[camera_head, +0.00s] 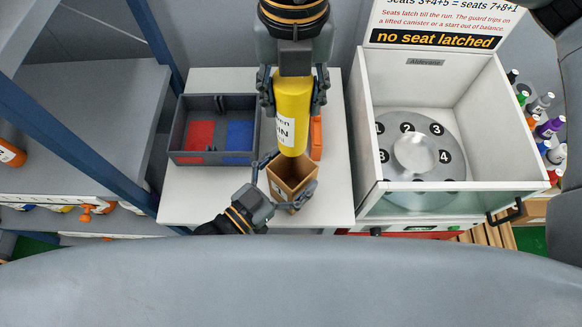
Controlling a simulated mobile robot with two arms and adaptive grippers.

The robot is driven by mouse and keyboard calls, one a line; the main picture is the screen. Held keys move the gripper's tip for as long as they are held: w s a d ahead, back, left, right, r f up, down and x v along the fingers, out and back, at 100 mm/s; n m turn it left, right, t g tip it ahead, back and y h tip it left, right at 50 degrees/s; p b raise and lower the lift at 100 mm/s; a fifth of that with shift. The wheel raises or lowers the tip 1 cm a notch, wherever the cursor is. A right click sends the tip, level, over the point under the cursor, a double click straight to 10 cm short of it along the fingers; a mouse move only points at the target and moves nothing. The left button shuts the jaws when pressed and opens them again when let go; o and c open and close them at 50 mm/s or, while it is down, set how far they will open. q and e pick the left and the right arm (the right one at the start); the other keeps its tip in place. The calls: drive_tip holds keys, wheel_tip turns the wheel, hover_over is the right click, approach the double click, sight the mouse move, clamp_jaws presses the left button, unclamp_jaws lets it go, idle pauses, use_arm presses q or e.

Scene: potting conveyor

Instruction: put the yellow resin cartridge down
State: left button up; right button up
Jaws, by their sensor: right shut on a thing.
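The yellow resin cartridge (293,100) is upright, with a white label on its side. My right gripper (293,88) comes in from the top and is shut on its upper part. The cartridge's lower end appears just above or at the mouth of an open brown carton (294,186). I cannot tell whether it touches the carton. My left gripper (286,182) comes from the lower left, its fingers spread around the carton on the white table (200,205).
A dark tray (214,100) with red and blue compartments lies left of the cartridge. An orange object (316,138) lies just right of it. A white-walled machine (460,187) with numbered seats stands to the right; its sign reads "no seat latched". Blue shelf posts (85,120) stand left.

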sight(294, 132)
use_arm(q)
drive_tip(key=c, duration=0.8)
drive_tip(key=shift+o, duration=0.2)
use_arm(e)
wheel_tip(294, 132, down, 9)
drive_tip(key=n, duration=0.6)
drive_tip(key=shift+w+d+r, duration=0.1)
drive_tip(key=shift+w+d, duration=0.05)
drive_tip(key=shift+n, duration=0.5)
wheel_tip(294, 132, down, 6)
drive_tip(key=shift+r, duration=0.2)
drive_tip(key=shift+f, duration=2.45)
